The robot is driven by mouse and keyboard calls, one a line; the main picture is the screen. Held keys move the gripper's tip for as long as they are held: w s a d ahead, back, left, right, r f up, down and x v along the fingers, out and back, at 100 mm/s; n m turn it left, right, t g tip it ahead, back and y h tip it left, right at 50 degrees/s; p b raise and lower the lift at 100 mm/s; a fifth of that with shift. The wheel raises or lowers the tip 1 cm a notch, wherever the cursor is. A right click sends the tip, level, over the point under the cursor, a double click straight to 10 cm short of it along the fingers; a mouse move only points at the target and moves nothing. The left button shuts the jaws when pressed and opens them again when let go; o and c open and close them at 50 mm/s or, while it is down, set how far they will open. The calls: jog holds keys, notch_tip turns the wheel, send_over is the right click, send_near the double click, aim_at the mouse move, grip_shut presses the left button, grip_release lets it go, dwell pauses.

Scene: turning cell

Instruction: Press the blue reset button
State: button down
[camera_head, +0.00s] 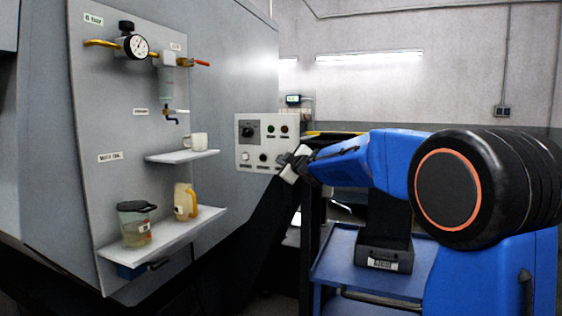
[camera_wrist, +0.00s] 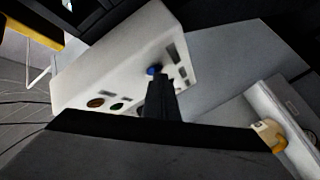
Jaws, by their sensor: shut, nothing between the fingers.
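The blue reset button (camera_wrist: 154,70) shows in the wrist view on the pale control panel (camera_wrist: 105,60). My gripper (camera_wrist: 156,80) is shut and empty, with its dark fingertips right beside the button and overlapping its lower edge in the picture. I cannot tell whether they touch it. In the head view the panel (camera_head: 257,147) is on the machine's side, with a dark knob and several small buttons. My gripper (camera_head: 284,160) reaches its lower right corner there. I cannot make out the blue button in that view.
Left of the panel, a white mug (camera_head: 194,141) stands on the upper shelf (camera_head: 180,156). A jug (camera_head: 135,225) and a yellowish container (camera_head: 183,203) stand on the lower shelf (camera_head: 165,240). A blue cart (camera_head: 345,265) with a dark bin (camera_head: 384,255) stands below my arm.

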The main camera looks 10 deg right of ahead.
jog(key=shift+s+a, duration=0.1)
jog(key=shift+s, duration=0.05)
jog(key=shift+s+a, duration=0.35)
jog(key=shift+s, duration=0.15)
jog(key=s+a, duration=0.1)
jog(key=s, duration=0.1)
jog(key=s+a, duration=0.2)
dwell(0.6)
jog(key=shift+s+d, duration=0.1)
jog(key=shift+s, duration=0.05)
dwell(0.4)
